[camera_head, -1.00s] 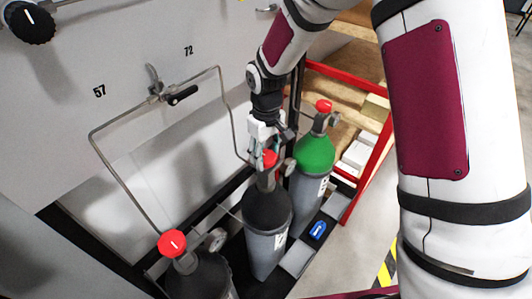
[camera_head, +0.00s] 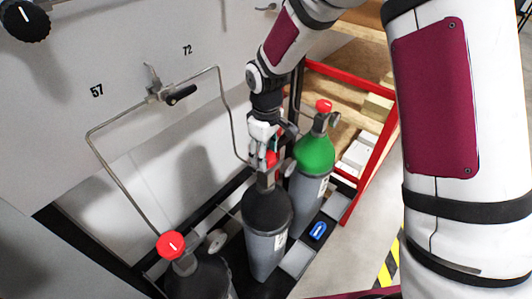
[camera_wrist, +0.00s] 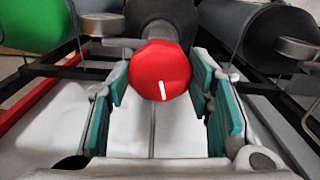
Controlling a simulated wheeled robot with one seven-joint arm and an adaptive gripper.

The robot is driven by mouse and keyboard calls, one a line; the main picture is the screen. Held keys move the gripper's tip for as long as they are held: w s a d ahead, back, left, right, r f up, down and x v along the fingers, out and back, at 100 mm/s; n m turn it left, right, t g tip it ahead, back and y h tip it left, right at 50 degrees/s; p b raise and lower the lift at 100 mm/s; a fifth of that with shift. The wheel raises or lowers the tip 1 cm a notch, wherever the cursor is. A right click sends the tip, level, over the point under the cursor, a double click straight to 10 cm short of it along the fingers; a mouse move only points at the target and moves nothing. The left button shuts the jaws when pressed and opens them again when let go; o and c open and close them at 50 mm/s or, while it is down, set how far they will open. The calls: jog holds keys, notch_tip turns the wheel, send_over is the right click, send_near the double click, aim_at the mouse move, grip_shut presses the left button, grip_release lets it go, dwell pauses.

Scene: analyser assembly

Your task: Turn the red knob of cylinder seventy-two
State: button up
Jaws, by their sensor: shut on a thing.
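A black-shouldered grey cylinder (camera_head: 266,225) stands in the middle, below the wall number 72 (camera_head: 187,50). The pipe beside that number runs down toward it. Its red knob (camera_head: 271,158) is partly hidden by my gripper (camera_head: 265,150) in the head view. In the wrist view the red knob (camera_wrist: 160,70) lies between the teal finger pads of my gripper (camera_wrist: 162,78), its white mark pointing toward the lower edge of the picture. My gripper is shut on this knob.
A green-topped cylinder (camera_head: 314,155) with a red knob stands close on the right. Another cylinder with a red knob (camera_head: 170,244) stands at lower left, below the number 57 (camera_head: 97,91). A thin pipe (camera_head: 225,110) runs down close to my gripper. A red-framed shelf (camera_head: 372,170) stands behind.

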jog(key=o, duration=1.1)
jog(key=shift+o, duration=0.2)
notch_tip(320, 180, up, 12)
